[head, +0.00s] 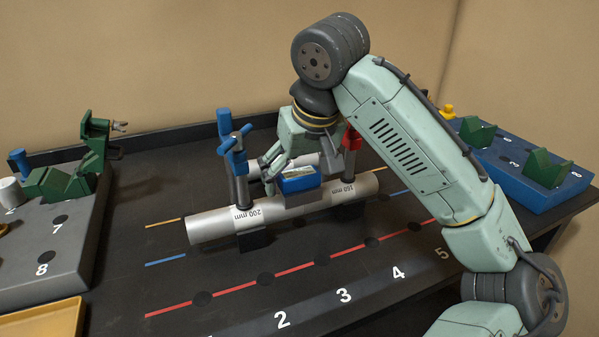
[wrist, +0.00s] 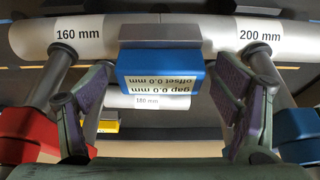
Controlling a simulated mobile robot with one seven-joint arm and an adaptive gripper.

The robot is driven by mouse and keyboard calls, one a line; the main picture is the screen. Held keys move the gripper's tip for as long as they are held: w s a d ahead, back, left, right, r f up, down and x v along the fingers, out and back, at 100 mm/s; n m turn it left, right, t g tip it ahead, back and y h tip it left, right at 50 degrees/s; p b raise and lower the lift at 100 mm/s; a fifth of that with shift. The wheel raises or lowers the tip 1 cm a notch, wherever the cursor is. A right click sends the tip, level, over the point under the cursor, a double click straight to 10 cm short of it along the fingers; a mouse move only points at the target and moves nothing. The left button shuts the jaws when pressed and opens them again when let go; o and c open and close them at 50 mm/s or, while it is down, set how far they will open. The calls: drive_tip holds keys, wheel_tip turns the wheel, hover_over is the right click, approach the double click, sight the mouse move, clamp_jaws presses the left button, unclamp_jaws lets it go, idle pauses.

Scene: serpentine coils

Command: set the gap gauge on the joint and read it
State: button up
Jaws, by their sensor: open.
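The blue gap gauge (head: 298,181) sits across the joint between the 200 mm pipe (head: 215,225) and the 160 mm pipe (head: 362,187), its grey block against the pipes. In the wrist view the gauge (wrist: 160,78) shows upside-down text reading gap 0.0 mm, offset 0.0 mm. My gripper (wrist: 165,92) is open, one finger on each side of the gauge, with space between fingers and gauge. In the head view my gripper (head: 290,163) is just above and behind the gauge.
A blue-handled clamp (head: 233,150) and a red-handled clamp (head: 351,140) stand close on either side of the gauge. A 180 mm pipe (wrist: 148,101) lies behind. Grey (head: 60,245) and blue (head: 525,165) fixture blocks stand left and right. The numbered front table strip is clear.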

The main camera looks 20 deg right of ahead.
drive_tip(key=v, duration=0.2)
drive_tip(key=shift+s+r, duration=0.15)
drive_tip(key=shift+r, duration=0.2)
drive_tip(key=s, duration=1.2)
drive_tip(key=shift+d, duration=0.2)
drive_tip(key=shift+s, duration=0.1)
